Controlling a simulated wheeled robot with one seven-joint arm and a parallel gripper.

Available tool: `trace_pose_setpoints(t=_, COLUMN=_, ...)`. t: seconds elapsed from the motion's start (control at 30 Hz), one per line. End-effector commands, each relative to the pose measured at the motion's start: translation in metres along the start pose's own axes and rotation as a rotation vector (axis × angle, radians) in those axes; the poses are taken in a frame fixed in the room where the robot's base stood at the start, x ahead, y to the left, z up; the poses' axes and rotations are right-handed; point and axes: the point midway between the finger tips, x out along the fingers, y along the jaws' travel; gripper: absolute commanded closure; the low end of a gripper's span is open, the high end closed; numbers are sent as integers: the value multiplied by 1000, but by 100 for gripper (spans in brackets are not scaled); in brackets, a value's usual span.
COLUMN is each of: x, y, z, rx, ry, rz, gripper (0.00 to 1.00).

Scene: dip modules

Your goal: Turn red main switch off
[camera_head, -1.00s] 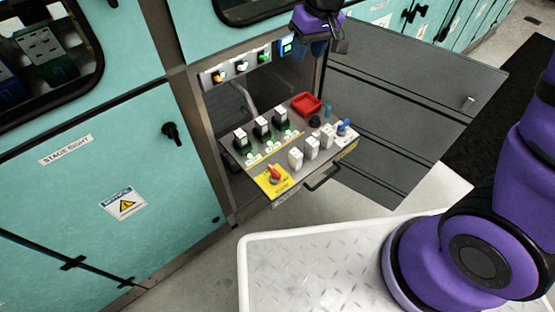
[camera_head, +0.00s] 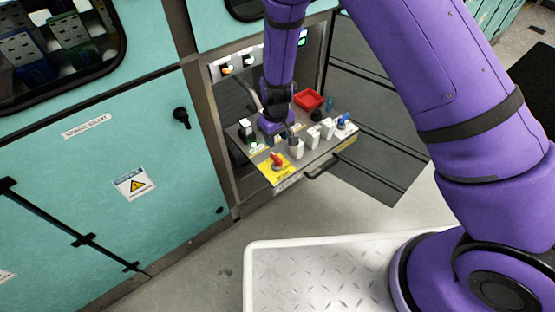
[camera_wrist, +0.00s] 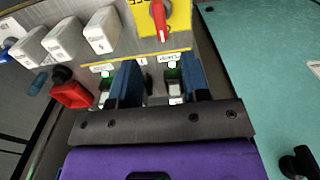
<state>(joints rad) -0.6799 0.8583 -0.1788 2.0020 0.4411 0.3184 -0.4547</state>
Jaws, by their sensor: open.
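The red main switch (camera_head: 277,160) is a red rotary handle on a yellow plate (camera_head: 273,173) at the front left corner of the pulled-out control panel. In the wrist view the red switch (camera_wrist: 160,20) is at the top centre, beyond my fingertips, with its yellow plate (camera_wrist: 182,15) around it. My gripper (camera_head: 280,138) hangs over the panel, behind the switch in the head view. In the wrist view my gripper (camera_wrist: 156,75) shows two blue fingers, apart and with nothing held between them. The switch is not touched.
Green-lit modules (camera_wrist: 172,75) lie near my fingers. A black handle (camera_head: 322,168) juts from the panel front. Teal cabinet doors (camera_head: 110,150) are on the left.

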Motion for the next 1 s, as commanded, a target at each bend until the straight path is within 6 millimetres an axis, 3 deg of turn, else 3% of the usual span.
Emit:
trace_pose_setpoints(t=0.6, x=90, y=0, z=0, rx=1, ry=-1, rz=-1, gripper=57)
trace_pose_setpoints(t=1.0, x=104, y=0, z=0, rx=1, ry=2, rz=-1, gripper=57)
